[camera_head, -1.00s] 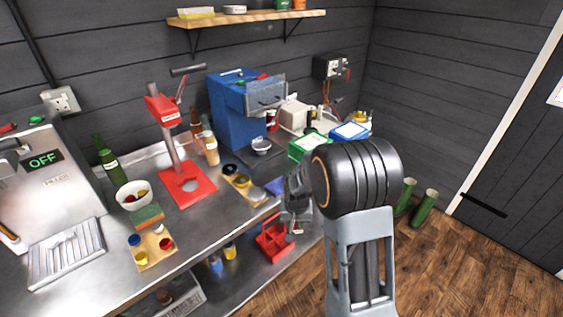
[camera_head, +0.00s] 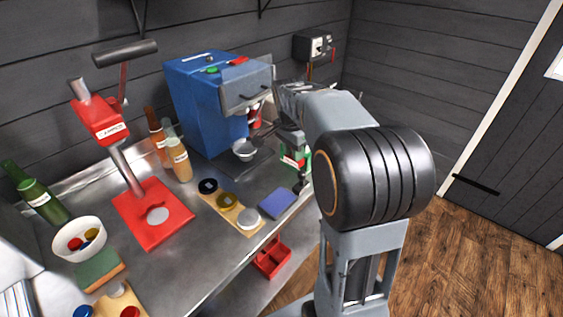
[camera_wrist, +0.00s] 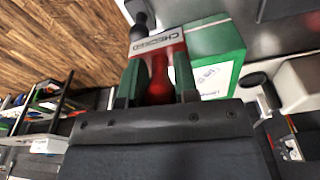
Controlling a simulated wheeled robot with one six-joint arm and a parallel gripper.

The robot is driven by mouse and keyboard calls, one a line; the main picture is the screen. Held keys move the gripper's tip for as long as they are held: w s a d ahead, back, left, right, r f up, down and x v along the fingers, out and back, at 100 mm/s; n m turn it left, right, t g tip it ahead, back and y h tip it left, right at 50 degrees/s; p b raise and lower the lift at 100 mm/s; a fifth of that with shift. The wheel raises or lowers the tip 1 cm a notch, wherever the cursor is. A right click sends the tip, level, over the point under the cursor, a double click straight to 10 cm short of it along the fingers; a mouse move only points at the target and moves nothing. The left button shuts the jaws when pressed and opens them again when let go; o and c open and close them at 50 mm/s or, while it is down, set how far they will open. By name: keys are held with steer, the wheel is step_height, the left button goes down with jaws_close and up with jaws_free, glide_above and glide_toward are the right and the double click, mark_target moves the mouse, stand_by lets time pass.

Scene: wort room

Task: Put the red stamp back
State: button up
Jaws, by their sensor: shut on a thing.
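In the wrist view, the red stamp (camera_wrist: 159,72) is between the two dark fingers of my gripper (camera_wrist: 158,88), which is shut on it. Its white label reads "CHECKED", and the label lies beyond the fingertips. A green box (camera_wrist: 216,38) with a white label is right beside the stamp in the wrist view; I cannot tell whether they touch. In the head view, my gripper (camera_head: 291,138) is over the right end of the steel bench, in front of the blue machine, and my arm hides much of that area. The blue pad (camera_head: 277,203) lies on the bench below it.
A wooden board (camera_head: 218,198) with round black, yellow and white pots lies left of the pad. A red press (camera_head: 152,212), bottles (camera_head: 178,160) and a white bowl (camera_head: 78,238) stand further left. A red caddy (camera_head: 271,258) is below the bench edge.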

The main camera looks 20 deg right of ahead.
steer(key=w+f, duration=0.6)
steer(key=shift+a+f, duration=0.15)
steer(key=shift+a, duration=0.15)
steer(key=shift+w+f, duration=0.1)
steer(key=shift+f, duration=1.55)
steer(key=shift+f, duration=0.2)
steer(key=o, duration=0.8)
